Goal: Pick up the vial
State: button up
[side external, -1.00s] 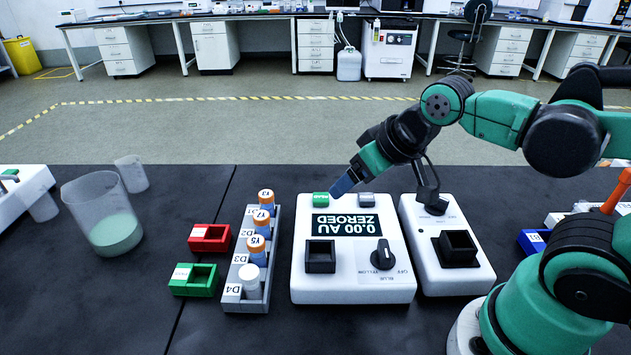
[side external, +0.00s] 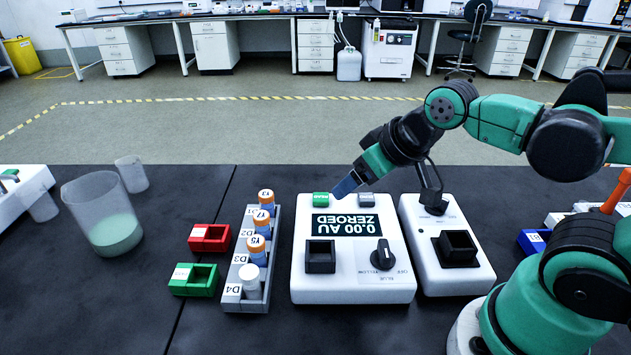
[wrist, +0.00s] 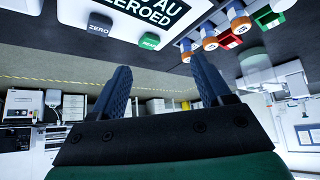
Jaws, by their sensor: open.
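Several vials stand upright in a grey rack (side external: 267,290) left of centre in the side view. Three have orange caps: the far vial (side external: 266,197), the second vial (side external: 262,219) and the third vial (side external: 257,250). The nearest vial (side external: 250,281) has a white cap. Orange-capped vials (wrist: 208,38) also show at the upper right of the wrist view. My gripper (side external: 343,188) is above the back of the white instrument, right of the rack and apart from every vial. In the wrist view my gripper (wrist: 160,76) has its fingers spread with nothing between them.
The white instrument (side external: 300,278) has a display reading "0.00 AU ZEROED", a black square holder (side external: 320,257) and a knob. A second white device (side external: 480,278) stands to its right. Red (side external: 210,238) and green (side external: 193,280) blocks and a beaker (side external: 105,215) are left of the rack.

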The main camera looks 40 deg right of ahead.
jog(key=n+g, duration=0.7)
jog(key=n, duration=1.7)
send_over(256, 241)
jog(key=f, duration=0.4)
jog(key=shift+d, duration=0.35)
jog(key=shift+a+f+n, duration=0.4)
jog(key=shift+f+n, duration=0.1)
jog(key=shift+n, duration=0.1)
jog(key=shift+f, duration=2.65)
grip_shut()
